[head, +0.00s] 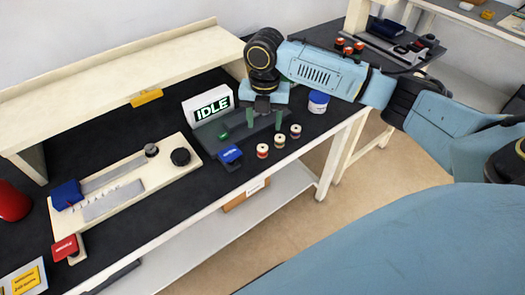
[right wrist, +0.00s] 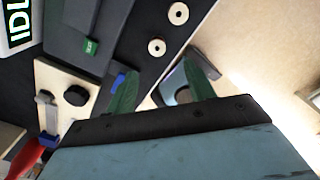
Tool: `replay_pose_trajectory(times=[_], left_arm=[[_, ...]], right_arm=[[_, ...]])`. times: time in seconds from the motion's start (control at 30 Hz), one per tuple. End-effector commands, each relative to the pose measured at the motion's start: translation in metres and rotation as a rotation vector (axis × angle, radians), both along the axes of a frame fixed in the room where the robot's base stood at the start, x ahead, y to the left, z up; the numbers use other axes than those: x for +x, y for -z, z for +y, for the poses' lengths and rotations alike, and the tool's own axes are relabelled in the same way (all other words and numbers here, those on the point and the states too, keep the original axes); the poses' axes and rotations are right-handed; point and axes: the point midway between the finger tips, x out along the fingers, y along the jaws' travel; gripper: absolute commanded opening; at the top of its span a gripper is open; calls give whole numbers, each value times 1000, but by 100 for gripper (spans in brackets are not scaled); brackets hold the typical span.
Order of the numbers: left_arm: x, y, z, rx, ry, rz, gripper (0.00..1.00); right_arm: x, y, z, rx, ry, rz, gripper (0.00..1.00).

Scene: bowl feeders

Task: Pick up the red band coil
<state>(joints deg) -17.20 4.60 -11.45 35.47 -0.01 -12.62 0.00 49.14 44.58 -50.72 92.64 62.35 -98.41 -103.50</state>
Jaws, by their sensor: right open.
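Three small coils stand in a slanting row near the table's front edge in the head view: the front coil (head: 262,151), the middle coil (head: 279,141) and the back coil (head: 295,131). The right wrist view shows two pale rings, an upper coil (right wrist: 178,13) and a lower coil (right wrist: 156,47). My right gripper (head: 264,118) is open and empty, above the table just behind the row; its green fingers also show in the right wrist view (right wrist: 160,75). My left gripper is out of view.
A lit IDLE sign (head: 211,105) stands left of my right gripper. A dark feeder plate with a blue block (head: 230,154) lies before it. A blue jar (head: 318,102) stands to the right. A pale fixture board (head: 130,176) and a long shelf (head: 110,65) take up the left.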

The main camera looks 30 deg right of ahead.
Motion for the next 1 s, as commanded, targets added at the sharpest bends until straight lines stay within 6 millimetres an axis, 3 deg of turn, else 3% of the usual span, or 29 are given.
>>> replay_pose_trajectory(times=[0.1, 0.23, 0.53, 0.8, 1.0], left_arm=[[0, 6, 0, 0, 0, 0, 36], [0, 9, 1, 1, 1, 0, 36], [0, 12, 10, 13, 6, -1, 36], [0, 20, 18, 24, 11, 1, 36], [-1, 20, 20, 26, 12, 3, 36]], right_arm=[[-1, 28, 1, 0, 1, 4, 54], [0, 47, 1, 1, 1, 2, 54], [1, 66, 2, 1, 2, 1, 54], [3, 106, 3, 1, 1, 1, 54], [3, 109, 3, 0, 1, -3, 54]])
